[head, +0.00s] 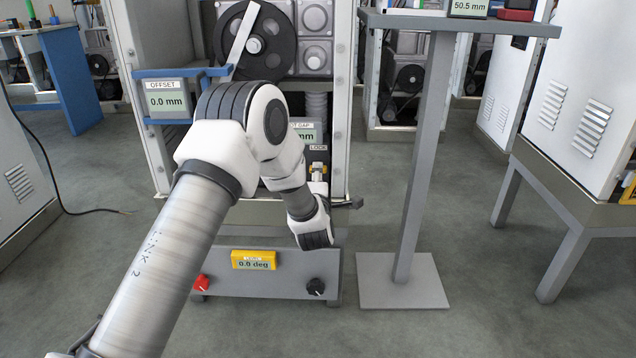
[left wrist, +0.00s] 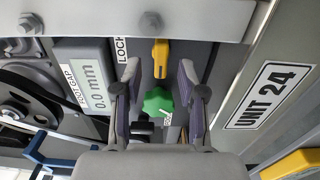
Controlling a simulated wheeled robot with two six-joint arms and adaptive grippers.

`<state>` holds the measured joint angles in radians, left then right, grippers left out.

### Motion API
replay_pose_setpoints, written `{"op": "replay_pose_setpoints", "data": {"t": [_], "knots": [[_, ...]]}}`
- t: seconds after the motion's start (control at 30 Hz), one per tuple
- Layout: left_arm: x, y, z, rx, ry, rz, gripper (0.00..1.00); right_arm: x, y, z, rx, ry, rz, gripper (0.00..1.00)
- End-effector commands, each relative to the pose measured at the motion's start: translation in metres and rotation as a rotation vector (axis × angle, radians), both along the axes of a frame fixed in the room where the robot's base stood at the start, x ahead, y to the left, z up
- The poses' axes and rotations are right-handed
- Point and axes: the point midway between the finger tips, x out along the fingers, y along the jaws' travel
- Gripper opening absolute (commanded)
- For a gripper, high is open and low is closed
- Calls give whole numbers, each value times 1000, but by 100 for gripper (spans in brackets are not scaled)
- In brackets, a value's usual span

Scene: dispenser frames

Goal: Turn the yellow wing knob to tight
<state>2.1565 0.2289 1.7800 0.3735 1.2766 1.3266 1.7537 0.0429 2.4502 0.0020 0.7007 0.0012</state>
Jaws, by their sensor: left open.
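The yellow wing knob (left wrist: 160,57) shows in the left wrist view, beside a LOCK label (left wrist: 121,48) on the dark panel. Its wing lies along the picture's up-down direction. My left gripper (left wrist: 160,75) is open, with one finger on each side and the knob just beyond, roughly in line with the gap between the fingertips. A green knob (left wrist: 158,102) shows between the fingers; I cannot tell whether they touch it. In the head view my left arm reaches the lower front of the dispenser frame and mostly hides the gripper. My right gripper is not in view.
A slot gap display (left wrist: 97,92) reads 0.0 mm beside the fingers. A metal bar (left wrist: 90,15) runs close past the knob. In the head view an offset display (head: 168,100) is at left, a low grey box (head: 265,275) below and a pedestal (head: 425,150) at right.

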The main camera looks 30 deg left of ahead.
Motion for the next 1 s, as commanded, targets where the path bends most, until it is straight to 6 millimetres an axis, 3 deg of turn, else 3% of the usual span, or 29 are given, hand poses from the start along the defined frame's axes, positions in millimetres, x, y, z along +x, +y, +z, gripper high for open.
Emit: {"op": "replay_pose_setpoints", "data": {"t": [0.03,0.2,0.43,0.47,0.5,0.57,1.0], "knots": [[8,5,-4,1,-3,1,41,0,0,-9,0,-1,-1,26],[24,15,-2,1,2,0,41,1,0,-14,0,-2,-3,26],[26,16,-1,2,4,-1,41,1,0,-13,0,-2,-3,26],[26,16,-1,2,4,-1,34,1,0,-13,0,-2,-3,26],[26,16,-1,2,4,-1,19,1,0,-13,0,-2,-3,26],[26,16,-1,2,4,-1,0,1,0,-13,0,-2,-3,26],[26,16,1,23,14,-1,0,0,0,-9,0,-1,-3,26]]}}
